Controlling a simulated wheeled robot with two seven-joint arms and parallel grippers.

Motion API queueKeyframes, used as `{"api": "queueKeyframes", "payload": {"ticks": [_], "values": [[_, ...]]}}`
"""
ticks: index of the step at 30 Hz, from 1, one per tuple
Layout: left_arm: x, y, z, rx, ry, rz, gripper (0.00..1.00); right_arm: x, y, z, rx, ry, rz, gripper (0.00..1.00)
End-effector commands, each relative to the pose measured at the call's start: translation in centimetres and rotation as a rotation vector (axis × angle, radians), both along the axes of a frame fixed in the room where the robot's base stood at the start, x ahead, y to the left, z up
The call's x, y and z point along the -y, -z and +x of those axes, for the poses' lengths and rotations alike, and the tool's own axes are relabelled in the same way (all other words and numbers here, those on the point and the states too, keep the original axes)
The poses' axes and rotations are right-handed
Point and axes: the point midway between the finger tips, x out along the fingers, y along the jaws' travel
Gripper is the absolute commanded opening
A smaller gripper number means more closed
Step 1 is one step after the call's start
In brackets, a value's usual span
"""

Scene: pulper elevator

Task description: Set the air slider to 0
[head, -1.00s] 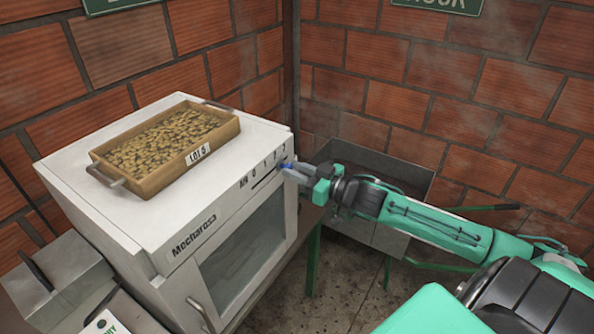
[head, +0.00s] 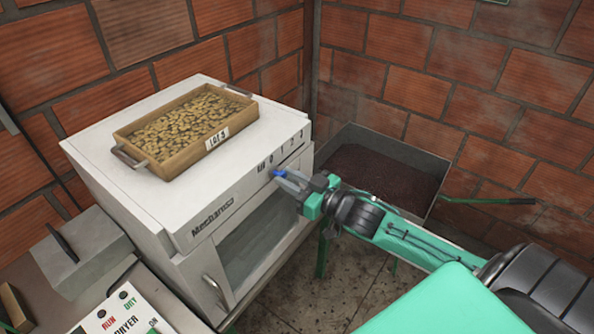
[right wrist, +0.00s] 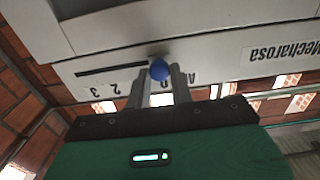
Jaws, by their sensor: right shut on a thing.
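The air slider's blue knob (head: 279,173) is on the front of the white Mecharosa machine (head: 205,211), below the printed AIR 0 1 2 3 scale. My right gripper (head: 287,181) is shut on the knob. In the right wrist view the knob (right wrist: 159,69) sits between the two fingers, at the AIR end of the dark slot (right wrist: 112,70). The bare slot runs from the knob toward the 3. My left gripper is not in view.
A wooden tray of beans (head: 170,158) labelled LOT 5 lies on the machine's top. A metal bin (head: 415,160) with dark contents stands behind my right forearm. A dryer control panel (head: 118,315) is at the lower left. Brick walls close off the back.

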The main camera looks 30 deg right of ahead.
Motion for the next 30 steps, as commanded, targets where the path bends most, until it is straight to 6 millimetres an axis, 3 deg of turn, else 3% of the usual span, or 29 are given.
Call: {"api": "queueKeyframes", "payload": {"ticks": [7,8,11,22,30], "values": [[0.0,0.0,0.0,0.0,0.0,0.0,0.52,-0.3,0.2,-0.2,-0.002,-0.007,0.003,0.0],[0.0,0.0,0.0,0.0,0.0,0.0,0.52,-0.3,0.2,-0.2,-0.002,-0.007,0.003,0.24],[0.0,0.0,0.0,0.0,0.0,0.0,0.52,-0.3,0.2,-0.2,-0.002,-0.007,0.003,0.44],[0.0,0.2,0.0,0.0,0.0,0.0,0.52,-0.1,0.1,-0.3,-0.001,-0.004,0.003,0.44],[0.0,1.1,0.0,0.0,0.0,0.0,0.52,0.8,0.4,-2.7,-0.004,-0.005,0.001,0.44]]}}
